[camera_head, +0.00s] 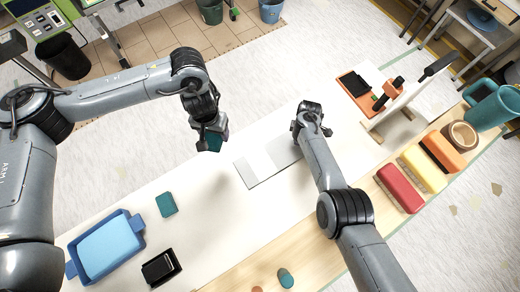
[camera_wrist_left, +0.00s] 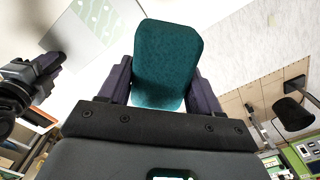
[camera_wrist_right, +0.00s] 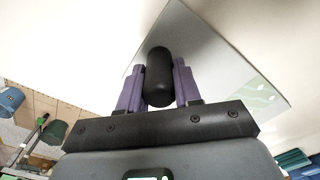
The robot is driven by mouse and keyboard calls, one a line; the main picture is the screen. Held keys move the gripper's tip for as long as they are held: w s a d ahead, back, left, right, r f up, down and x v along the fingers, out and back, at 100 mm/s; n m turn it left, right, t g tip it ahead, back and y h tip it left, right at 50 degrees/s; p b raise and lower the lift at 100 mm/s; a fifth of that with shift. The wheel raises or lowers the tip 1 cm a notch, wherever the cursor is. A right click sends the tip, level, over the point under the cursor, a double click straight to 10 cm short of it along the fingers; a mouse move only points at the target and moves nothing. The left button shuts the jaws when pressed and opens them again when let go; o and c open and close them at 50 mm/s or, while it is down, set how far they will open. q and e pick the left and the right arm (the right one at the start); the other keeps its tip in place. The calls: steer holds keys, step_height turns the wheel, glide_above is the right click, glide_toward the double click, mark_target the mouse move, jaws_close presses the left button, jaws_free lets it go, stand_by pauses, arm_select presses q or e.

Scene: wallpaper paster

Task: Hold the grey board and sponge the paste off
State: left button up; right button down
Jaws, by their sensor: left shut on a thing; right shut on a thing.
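The grey board (camera_head: 262,166) lies on the white tabletop in the middle of the head view. My right gripper (camera_wrist_right: 159,82) is shut on a black rounded handle (camera_wrist_right: 158,62) at the board, which spreads behind it in the right wrist view (camera_wrist_right: 200,45). A pale green patterned patch (camera_wrist_right: 262,98) shows near one end; I cannot tell whether it is paste. My left gripper (camera_head: 210,137) is shut on a teal sponge (camera_wrist_left: 166,60), held left of the board and apart from it. In the head view my right gripper (camera_head: 310,128) hides part of the board.
A second teal block (camera_head: 166,204), a blue tray (camera_head: 109,213) and a black box-like item (camera_head: 161,267) are at the left. Red (camera_head: 399,188), yellow and orange blocks line the right edge. A board on a stand (camera_head: 415,85) is at the far right.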

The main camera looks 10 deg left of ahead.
arm_select(q)
steer(key=shift+o, duration=1.1)
steer(key=c, duration=0.4)
steer(key=shift+o, duration=0.2)
steer(key=w+d+f+m, duration=0.6)
steer(key=d+f+m, duration=0.3)
steer(key=d+f, duration=0.2)
steer(key=shift+f, duration=0.4)
steer(key=shift+f, duration=3.2)
steer(key=shift+w, duration=0.1)
